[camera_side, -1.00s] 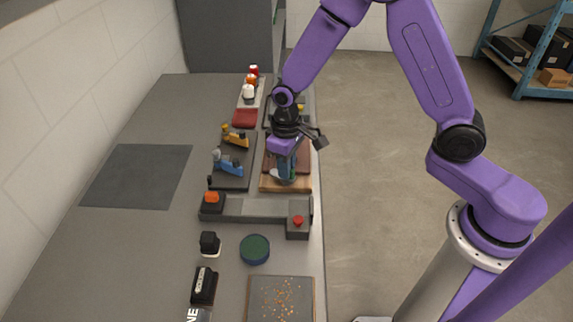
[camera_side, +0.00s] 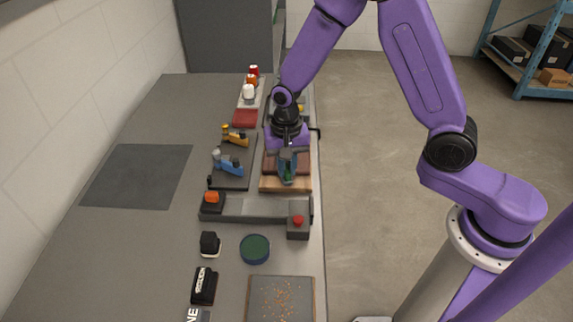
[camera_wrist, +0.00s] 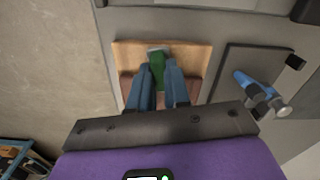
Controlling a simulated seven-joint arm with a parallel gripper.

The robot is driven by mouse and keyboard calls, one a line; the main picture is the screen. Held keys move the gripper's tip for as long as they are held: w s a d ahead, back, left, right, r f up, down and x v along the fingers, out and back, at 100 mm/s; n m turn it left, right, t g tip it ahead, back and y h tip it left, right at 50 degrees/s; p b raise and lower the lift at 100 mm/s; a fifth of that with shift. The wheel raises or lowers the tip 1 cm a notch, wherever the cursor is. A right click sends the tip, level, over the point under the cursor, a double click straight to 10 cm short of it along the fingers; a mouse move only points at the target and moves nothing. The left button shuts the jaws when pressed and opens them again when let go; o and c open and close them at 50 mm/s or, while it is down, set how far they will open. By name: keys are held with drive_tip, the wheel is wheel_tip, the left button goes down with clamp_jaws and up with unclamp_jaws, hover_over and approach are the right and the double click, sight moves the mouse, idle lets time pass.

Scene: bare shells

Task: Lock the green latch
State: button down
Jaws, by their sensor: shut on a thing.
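The green latch (camera_wrist: 157,68) is on a wooden board (camera_wrist: 196,54) in the wrist view. Only its upper part shows between the fingers. My gripper (camera_wrist: 161,72) is shut on the green latch, with one blue finger on each side of it. In the side view my gripper (camera_side: 287,176) is low over the wooden board (camera_side: 270,185), and a bit of green (camera_side: 289,180) shows at the fingertips. The lower part of the latch is hidden by the fingers.
A dark panel with a blue latch (camera_side: 229,168) and a yellow latch (camera_side: 236,139) lies left of the board. A round green-topped dish (camera_side: 255,249) stands nearer.

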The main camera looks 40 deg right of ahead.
sight(287, 168)
drive_tip(key=shift+m, duration=1.1)
drive_tip(key=c, duration=1.1)
unclamp_jaws()
drive_tip(key=shift+r, duration=0.1)
wheel_tip(287, 168, up, 17)
drive_tip(key=shift+r, duration=0.15)
